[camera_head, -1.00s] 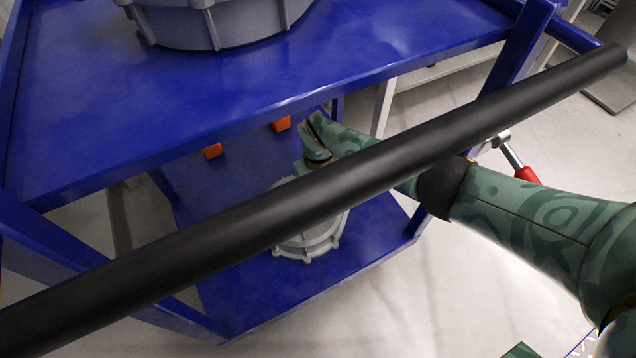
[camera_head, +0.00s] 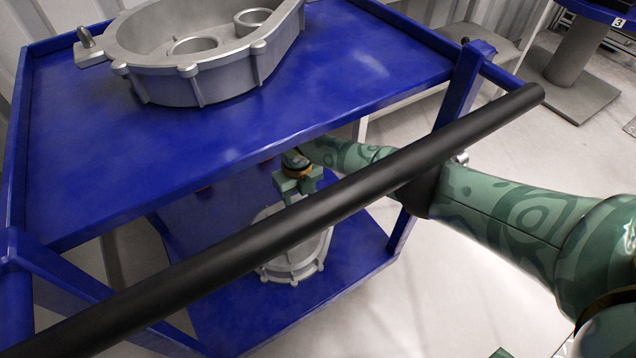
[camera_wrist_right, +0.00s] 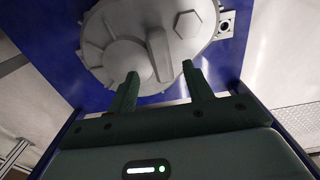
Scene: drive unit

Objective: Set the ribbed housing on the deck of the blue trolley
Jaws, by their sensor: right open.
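The blue trolley (camera_head: 330,70) has an upper deck and a lower shelf (camera_head: 345,265). A round grey housing (camera_head: 295,262) with lugs around its rim sits on the lower shelf, partly hidden by the black handle bar. The right wrist view shows this housing (camera_wrist_right: 118,58) with a raised bar-shaped rib (camera_wrist_right: 158,55) and a hexagonal boss. My right gripper (camera_wrist_right: 160,75) is open, its fingers pointing at the housing on either side of the rib. In the head view it (camera_head: 298,190) is just above the housing; contact cannot be told. My left gripper is not in view.
A larger open grey casting (camera_head: 195,55) with side ribs stands on the upper deck at the back. The deck's front and right are clear. The black handle bar (camera_head: 330,205) crosses in front. The upper deck overhangs the lower shelf.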

